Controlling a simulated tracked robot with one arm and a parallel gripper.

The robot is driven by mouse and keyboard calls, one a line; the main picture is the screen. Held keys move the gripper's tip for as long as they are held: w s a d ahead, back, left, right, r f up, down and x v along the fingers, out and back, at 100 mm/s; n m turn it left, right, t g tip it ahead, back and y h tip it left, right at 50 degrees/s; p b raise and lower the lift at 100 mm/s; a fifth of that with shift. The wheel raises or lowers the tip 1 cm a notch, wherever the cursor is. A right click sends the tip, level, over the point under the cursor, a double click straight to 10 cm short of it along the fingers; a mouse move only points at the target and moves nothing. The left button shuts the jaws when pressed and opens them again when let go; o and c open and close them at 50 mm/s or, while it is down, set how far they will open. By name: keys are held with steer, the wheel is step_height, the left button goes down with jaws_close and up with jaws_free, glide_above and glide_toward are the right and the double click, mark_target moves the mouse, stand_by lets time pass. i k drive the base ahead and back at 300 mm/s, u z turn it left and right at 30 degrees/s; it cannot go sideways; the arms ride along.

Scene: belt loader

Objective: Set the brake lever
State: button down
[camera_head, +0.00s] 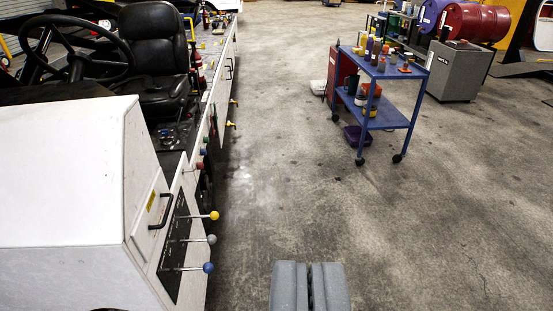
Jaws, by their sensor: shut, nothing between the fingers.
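The white belt loader (60,170) fills the left side of the view, with its steering wheel (125,62) and black seat (155,45). On its side is a black slotted panel (172,250) with levers that end in a yellow knob (214,215), a grey knob (211,239) and a blue knob (208,267). I cannot tell which one is the brake lever. My gripper (310,285) is at the bottom centre, right of the panel levers and apart from them. Its grey fingers are shut and empty.
A blue trolley (380,118) with bottles and cans stands at the upper right. Beyond it are a grey bin (455,72) and a red drum (485,22). The concrete floor (280,170) between the loader and the trolley is clear.

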mark_target(191, 112)
steer(key=z, duration=0.1)
steer(key=i, duration=2.55)
steer(key=u, duration=0.35)
steer(key=i, duration=1.35)
steer(key=u, duration=0.2)
